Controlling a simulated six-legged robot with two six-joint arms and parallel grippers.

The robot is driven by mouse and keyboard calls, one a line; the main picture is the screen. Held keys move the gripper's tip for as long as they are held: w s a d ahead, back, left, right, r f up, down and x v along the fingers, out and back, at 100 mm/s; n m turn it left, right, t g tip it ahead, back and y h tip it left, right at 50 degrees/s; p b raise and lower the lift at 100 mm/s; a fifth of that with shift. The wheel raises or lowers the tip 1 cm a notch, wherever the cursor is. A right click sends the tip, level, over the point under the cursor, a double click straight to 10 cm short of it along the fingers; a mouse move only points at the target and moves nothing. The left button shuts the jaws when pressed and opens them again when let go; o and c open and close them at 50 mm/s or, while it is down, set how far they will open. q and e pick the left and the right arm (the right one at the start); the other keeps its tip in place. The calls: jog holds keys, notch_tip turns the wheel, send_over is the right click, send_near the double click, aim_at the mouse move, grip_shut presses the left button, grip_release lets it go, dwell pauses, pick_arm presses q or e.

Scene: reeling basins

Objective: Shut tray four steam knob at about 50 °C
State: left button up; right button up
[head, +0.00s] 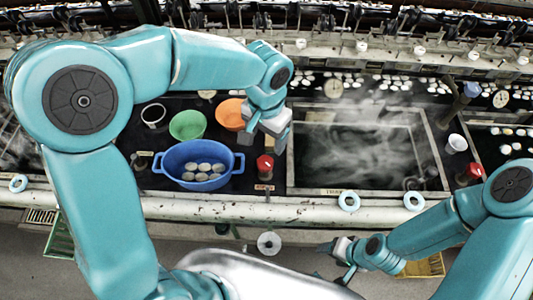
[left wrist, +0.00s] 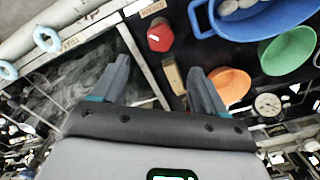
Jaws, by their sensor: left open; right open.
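A red knob (head: 265,164) stands on the dark panel between the blue tub and the steaming basin (head: 415,180). It also shows in the left wrist view (left wrist: 160,36), beyond my fingertips. A second red knob (head: 472,172) is right of the basin. My right gripper (head: 333,264) is open, low in front of the bench.
A blue tub (head: 192,153) with several pale cocoons, a green bowl (head: 188,125) and an orange bowl (head: 230,114) stand left of the knob. A white cup (head: 457,143) is at right. Pale rings (head: 348,201) lie on the front rail. Steam blurs the basin.

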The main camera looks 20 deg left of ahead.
aim_at(266, 160)
pick_arm(q)
notch_tip(266, 160, down, 10)
jog(key=shift+s+r+p, duration=0.1)
jog(key=shift+p, duration=0.25)
jog(key=c, duration=1.1)
